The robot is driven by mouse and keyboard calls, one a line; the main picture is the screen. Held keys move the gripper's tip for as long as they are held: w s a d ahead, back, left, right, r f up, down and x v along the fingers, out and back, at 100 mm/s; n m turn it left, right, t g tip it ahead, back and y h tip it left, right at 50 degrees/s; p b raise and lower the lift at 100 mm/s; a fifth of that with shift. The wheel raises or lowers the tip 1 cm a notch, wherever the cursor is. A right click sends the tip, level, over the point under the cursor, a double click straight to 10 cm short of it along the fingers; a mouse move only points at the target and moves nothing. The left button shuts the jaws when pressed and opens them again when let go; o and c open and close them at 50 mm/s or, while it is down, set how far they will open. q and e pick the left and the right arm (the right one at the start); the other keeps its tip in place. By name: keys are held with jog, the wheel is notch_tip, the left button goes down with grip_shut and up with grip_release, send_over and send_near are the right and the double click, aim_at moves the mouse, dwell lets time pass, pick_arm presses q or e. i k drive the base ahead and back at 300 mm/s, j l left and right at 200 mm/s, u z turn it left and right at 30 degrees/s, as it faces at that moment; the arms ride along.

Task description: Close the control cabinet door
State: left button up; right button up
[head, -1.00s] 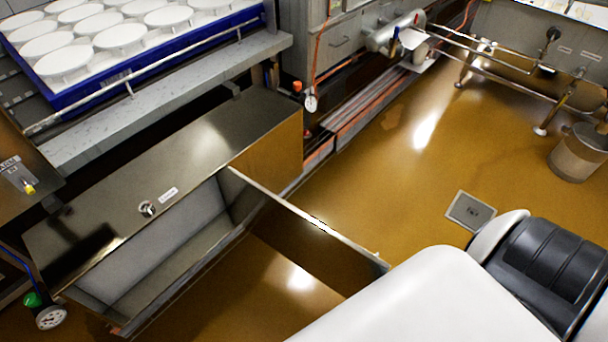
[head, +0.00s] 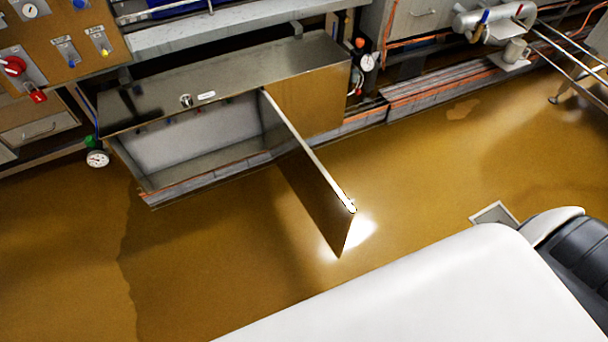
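The control cabinet (head: 220,75) is a low steel box against the equipment at the upper left of the head view. Its front is open and shows a pale, empty-looking interior (head: 190,137). The cabinet door (head: 308,172) is hinged near the right part of the opening and stands swung wide out over the floor, toward me. Its free edge (head: 349,206) points to the lower right. Neither of my grippers is in view, and nothing touches the door.
My white body fills the lower right. The brown, shiny floor (head: 215,255) in front of the cabinet is clear. A control panel (head: 60,45) with switches is at upper left. A gauge (head: 97,158) hangs left of the cabinet, and pipes (head: 565,45) run at upper right.

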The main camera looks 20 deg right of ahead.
aim_at(328, 207)
jog(key=l+u, duration=0.15)
jog(key=l, duration=0.25)
jog(key=k+l+u, duration=0.15)
jog(key=l, duration=0.25)
jog(key=k+l+u, duration=0.15)
jog(key=l, duration=0.25)
jog(key=k+l+u, duration=0.1)
jog(key=l, duration=0.25)
jog(key=i+l+u, duration=0.1)
jog(key=l, duration=0.35)
jog(key=i+l+u, duration=0.15)
jog(key=l, duration=0.3)
jog(key=i+l+u, duration=0.1)
jog(key=l, duration=0.4)
jog(key=i+l+u, duration=0.15)
jog(key=l, duration=0.3)
jog(key=k, duration=0.1)
